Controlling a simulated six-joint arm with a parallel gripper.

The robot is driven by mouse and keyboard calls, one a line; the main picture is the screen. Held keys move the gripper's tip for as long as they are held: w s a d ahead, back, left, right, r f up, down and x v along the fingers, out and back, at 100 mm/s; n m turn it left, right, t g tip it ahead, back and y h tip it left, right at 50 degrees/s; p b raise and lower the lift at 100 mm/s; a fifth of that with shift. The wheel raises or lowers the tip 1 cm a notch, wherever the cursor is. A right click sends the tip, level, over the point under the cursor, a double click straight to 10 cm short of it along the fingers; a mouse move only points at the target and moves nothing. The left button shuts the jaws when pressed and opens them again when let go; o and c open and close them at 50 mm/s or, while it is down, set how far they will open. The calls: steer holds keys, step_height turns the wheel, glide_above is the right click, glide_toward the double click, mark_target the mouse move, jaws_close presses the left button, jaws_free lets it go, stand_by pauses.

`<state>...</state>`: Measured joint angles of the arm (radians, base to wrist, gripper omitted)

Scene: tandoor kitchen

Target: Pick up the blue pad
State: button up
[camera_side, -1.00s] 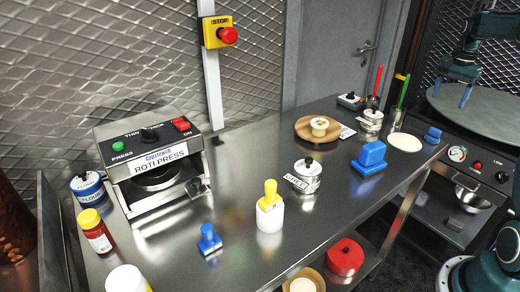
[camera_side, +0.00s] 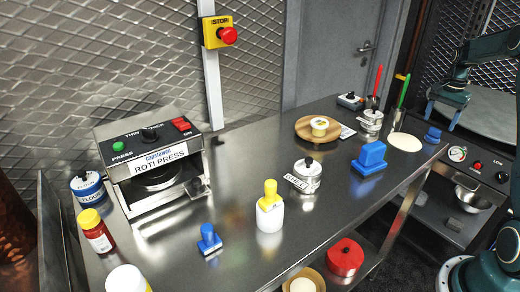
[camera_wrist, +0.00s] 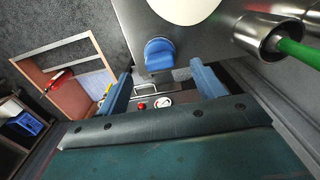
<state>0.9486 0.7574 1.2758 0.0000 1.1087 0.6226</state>
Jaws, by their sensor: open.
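A small blue pad-like thing with a rounded top (camera_side: 432,134) sits at the right end of the steel table. In the wrist view the same blue thing (camera_wrist: 160,53) lies near the table edge, ahead of and between the fingers. My gripper (camera_side: 441,117) is open and empty, above and just right of it. Its two blue fingers show in the wrist view (camera_wrist: 160,80), apart from the blue thing. A larger blue block with a raised back (camera_side: 369,162) and a small blue stamp-like thing (camera_side: 208,242) also stand on the table.
A pale flatbread (camera_side: 405,142) and a steel cup with a green handle (camera_side: 396,117) stand close to the small blue thing. The oven front with knobs (camera_side: 480,168) is below right. A yellow-topped bottle (camera_side: 270,213) stands mid-table.

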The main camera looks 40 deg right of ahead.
mark_target(436, 129)
steer(key=shift+f, duration=2.35)
steer(key=shift+c, duration=0.2)
steer(key=c, duration=1)
